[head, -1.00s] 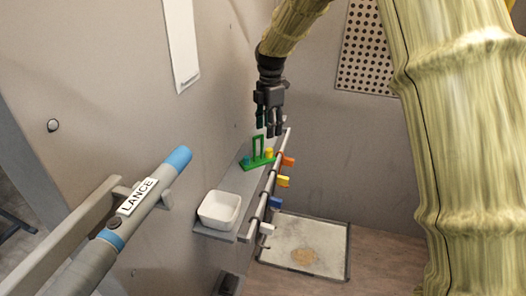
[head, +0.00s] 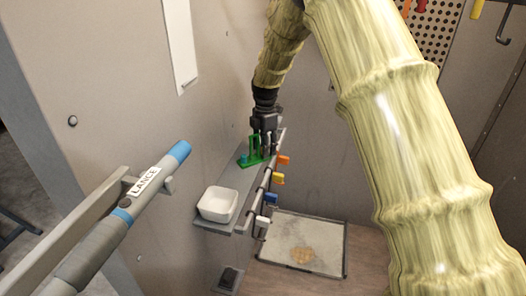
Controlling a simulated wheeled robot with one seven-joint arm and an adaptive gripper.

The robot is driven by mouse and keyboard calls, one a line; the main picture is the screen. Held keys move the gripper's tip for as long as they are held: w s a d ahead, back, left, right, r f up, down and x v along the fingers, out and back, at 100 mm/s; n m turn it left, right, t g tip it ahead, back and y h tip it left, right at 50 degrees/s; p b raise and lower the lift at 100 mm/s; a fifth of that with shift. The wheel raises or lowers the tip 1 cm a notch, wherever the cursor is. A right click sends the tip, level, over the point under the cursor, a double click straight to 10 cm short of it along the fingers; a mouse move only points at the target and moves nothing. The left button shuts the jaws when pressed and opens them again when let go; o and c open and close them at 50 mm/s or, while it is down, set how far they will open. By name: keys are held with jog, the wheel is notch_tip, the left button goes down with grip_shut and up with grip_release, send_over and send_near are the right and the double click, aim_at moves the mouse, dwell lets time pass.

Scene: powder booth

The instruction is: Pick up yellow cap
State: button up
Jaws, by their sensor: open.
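A green holder (head: 252,162) stands toward the far end of a narrow grey wall shelf (head: 236,184), with a small blue-teal piece (head: 243,157) at its left. My gripper (head: 266,149) is open and points down over the right part of this holder. Its dark fingers cover the spot of the yellow cap. I cannot make out the cap now, nor tell whether the fingers touch it.
A white square bowl (head: 218,204) sits on the near end of the shelf. Orange, yellow (head: 278,179), blue and white clips hang along the shelf's front rail. A grey lance (head: 130,205) rests in a bracket at the left. A floor tray (head: 300,243) lies below.

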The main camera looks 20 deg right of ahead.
jog(key=shift+s+r, duration=0.7)
jog(key=shift+s, duration=0.25)
jog(key=shift+c, duration=1)
jog(key=shift+s+r, duration=0.25)
jog(key=shift+r, duration=0.05)
jog(key=shift+c, duration=1.4)
jog(key=shift+w+f, duration=0.7)
jog(key=shift+f, duration=0.1)
jog(key=c, duration=0.3)
jog(key=shift+o, duration=0.7)
jog(key=shift+s+a+f, duration=0.1)
jog(key=shift+o, duration=0.8)
jog(key=shift+f, duration=0.2)
jog(key=shift+r, duration=0.1)
jog(key=shift+c, duration=0.3)
